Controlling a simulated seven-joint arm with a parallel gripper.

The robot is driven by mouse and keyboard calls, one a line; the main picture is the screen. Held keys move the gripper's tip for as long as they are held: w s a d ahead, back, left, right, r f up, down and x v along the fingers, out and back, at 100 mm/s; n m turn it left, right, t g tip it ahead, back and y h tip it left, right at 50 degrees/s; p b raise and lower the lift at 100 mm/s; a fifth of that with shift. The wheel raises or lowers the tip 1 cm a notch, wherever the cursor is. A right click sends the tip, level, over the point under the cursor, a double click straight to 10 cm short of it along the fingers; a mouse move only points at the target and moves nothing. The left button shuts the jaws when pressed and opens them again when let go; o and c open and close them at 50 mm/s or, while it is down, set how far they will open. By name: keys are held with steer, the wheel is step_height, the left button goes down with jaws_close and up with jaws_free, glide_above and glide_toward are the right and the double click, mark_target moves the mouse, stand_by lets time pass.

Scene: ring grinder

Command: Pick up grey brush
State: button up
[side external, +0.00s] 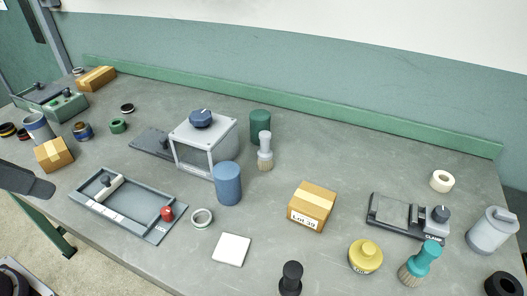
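The grey brush (265,150) stands upright on the grey bench, bristles down, right of the clear-sided box with the blue knob. Its pale grey handle points up and its tan bristles rest on the bench. A dark green cylinder (260,121) stands close behind it, and a blue cylinder (228,184) stands in front and to the left. A second brush, teal (418,266), stands at the front right. My gripper's fingers do not show. A dark shape juts in at the left edge; I cannot tell what it is.
A cardboard box (312,206) marked "Lot 39" sits to the front right. The bench (345,150) is clear right of the brush. A green ledge (300,103) runs along the back.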

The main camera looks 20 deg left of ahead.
steer(key=o, duration=0.3)
